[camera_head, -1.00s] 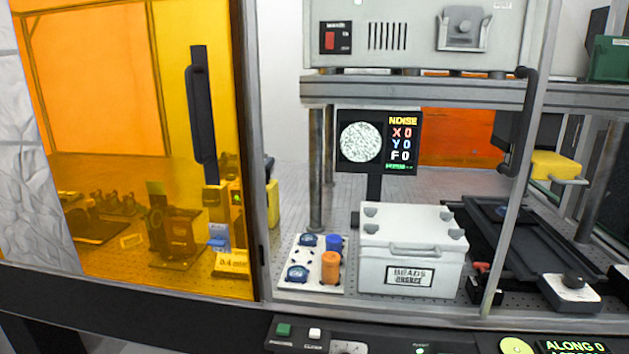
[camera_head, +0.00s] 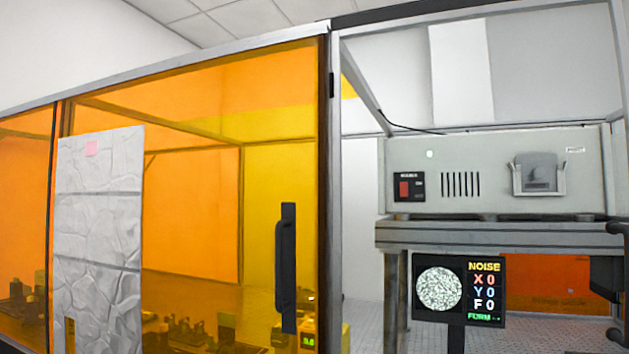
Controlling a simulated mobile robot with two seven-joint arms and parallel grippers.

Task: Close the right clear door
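Part of the right clear door shows at the right edge of the head view as a dark handle (camera_head: 617,270) beside a grey upright (camera_head: 621,60). The clear pane itself can hardly be made out, and the lower part of the door is out of frame. I cannot tell from this view how far open it stands. Neither of my grippers is in view.
An amber door (camera_head: 200,220) with a black handle (camera_head: 286,268) fills the left side, and a crinkled silver sheet (camera_head: 100,240) hangs over it. Behind the right opening are a grey instrument box (camera_head: 470,165) on a shelf (camera_head: 500,236) and a NOISE screen (camera_head: 458,288).

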